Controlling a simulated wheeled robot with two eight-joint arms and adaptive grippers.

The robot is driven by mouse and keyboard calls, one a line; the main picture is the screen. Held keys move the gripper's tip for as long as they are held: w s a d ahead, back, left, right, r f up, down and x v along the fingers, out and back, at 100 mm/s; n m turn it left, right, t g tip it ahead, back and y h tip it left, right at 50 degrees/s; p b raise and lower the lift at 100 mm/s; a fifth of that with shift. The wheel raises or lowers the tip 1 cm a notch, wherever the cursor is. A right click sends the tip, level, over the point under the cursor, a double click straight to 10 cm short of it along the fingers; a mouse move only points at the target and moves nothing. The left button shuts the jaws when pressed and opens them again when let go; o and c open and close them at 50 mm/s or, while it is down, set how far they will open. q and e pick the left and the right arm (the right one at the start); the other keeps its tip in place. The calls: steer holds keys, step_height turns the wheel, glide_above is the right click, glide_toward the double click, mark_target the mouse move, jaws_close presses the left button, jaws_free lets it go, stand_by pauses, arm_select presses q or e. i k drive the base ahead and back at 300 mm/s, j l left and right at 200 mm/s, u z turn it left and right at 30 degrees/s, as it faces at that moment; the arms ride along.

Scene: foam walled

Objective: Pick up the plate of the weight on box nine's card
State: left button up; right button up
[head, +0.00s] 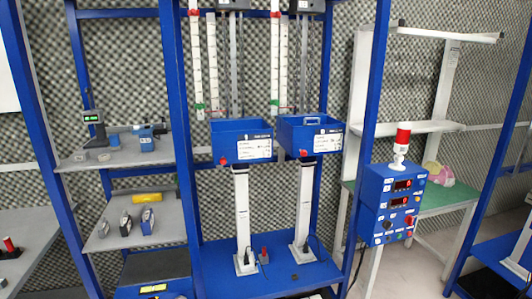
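Two blue boxes hang side by side in the blue frame, a left box (227,140) and a right box (296,138). Each has a white card on its front, the left card (254,147) and the right card (322,142). The print on both cards is too small to read, so I cannot tell which is box nine. Small round grey pieces (82,156) lie on the upper left shelf; I cannot tell whether they are plates or what weight they carry. Neither of my grippers is in view.
The upper left shelf (120,158) also holds a device with a green display (93,117) and a blue instrument (147,140). The lower shelf holds a yellow case (148,197) and several small gauges. A blue control box (391,203) with a red lamp (402,138) stands at right.

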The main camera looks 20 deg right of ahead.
mark_target(125, 227)
steer(key=i+l+u, duration=0.1)
steer(key=u, duration=0.3)
steer(key=i+l+u, duration=0.2)
steer(key=u, duration=0.2)
steer(key=i+l+u, duration=0.1)
steer(key=u, duration=0.3)
steer(key=i+l+u, duration=0.1)
steer(key=l, duration=0.35)
steer(key=i+l, duration=0.2)
steer(key=l, duration=0.25)
steer(key=i+l+u, duration=0.15)
steer(key=l, duration=0.3)
steer(key=i+l, duration=0.1)
steer(key=l, duration=0.35)
steer(key=u, duration=0.05)
